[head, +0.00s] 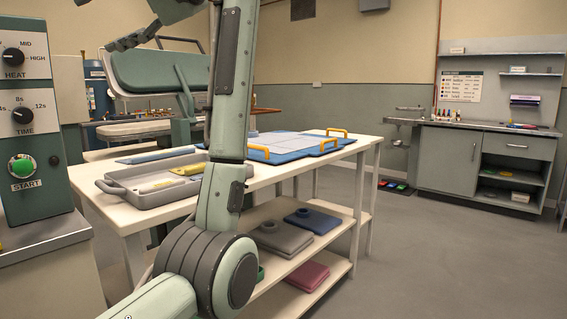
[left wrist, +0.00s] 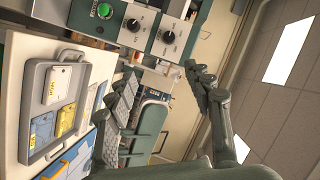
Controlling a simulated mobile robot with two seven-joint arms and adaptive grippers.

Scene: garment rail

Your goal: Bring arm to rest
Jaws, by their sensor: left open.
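My left arm rises through the middle of the head view, and its upper part leaves the top edge. My left gripper (head: 128,40) is at the top left, high in front of the green press machine, partly cut off by the frame. The left wrist view shows its dark fingers (left wrist: 205,82) open, with nothing held between them. They are clear of the table and of all objects. My right arm and gripper are in neither view.
A cream table (head: 118,218) carries a grey tray (head: 130,198) and a blue board with yellow handles (head: 330,147). A control box with a green start button (head: 22,166) stands at the left. Folded cloths (head: 312,219) lie on the lower shelf. The floor (head: 430,250) at the right is clear.

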